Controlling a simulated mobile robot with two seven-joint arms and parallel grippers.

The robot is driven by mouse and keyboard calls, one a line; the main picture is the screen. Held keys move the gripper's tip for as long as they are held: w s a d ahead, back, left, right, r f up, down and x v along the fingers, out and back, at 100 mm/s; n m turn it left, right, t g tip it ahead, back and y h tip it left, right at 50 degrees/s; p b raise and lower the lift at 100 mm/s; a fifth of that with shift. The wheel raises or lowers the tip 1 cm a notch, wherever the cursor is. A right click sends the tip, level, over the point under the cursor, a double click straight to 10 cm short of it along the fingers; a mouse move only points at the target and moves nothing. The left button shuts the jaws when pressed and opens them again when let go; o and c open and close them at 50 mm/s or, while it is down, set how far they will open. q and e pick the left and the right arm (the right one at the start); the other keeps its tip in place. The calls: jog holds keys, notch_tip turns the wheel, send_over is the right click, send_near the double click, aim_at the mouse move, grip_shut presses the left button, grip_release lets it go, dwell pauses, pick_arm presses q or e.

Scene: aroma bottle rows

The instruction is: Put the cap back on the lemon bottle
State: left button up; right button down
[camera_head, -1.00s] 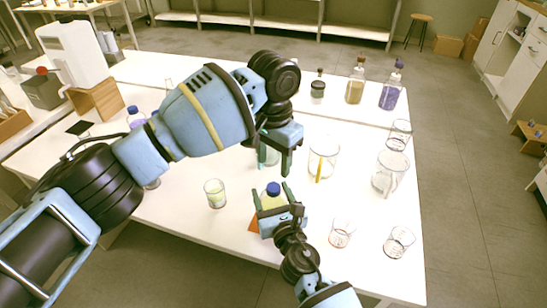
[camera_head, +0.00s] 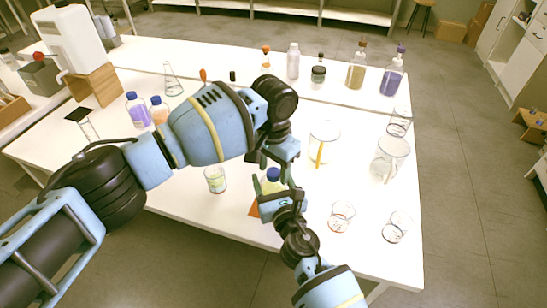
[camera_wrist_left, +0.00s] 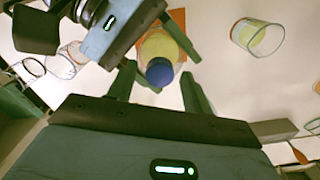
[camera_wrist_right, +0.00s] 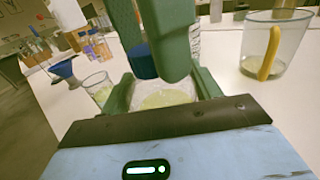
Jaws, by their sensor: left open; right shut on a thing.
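The lemon bottle (camera_wrist_left: 170,48) holds yellow liquid and stands near the table's front edge. Its blue cap (camera_head: 273,174) sits at the bottle's top; how tightly it is seated cannot be told. The cap also shows in the left wrist view (camera_wrist_left: 160,72) and the right wrist view (camera_wrist_right: 142,61). My right gripper (camera_head: 273,191) is shut on the bottle's body from the front. My left gripper (camera_head: 268,167) is open above, pointing down, with its fingers on either side of the cap. An orange pad (camera_head: 254,208) lies partly hidden beside the bottle.
A beaker with yellow-green liquid (camera_head: 215,181) stands left of the bottle. A beaker with a yellow handle-like strip (camera_head: 323,145), a large beaker (camera_head: 391,158) and small beakers (camera_head: 342,216) (camera_head: 396,227) stand to the right. A purple bottle (camera_head: 391,78) and others line the back.

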pick_arm(q)
jog(key=shift+f, duration=0.2)
jog(key=c, duration=1)
jog(key=o, duration=1.1)
jog(key=shift+o, duration=0.2)
notch_tip(320, 180, up, 12)
pick_arm(e)
jog(key=shift+c, duration=1.3)
grip_release()
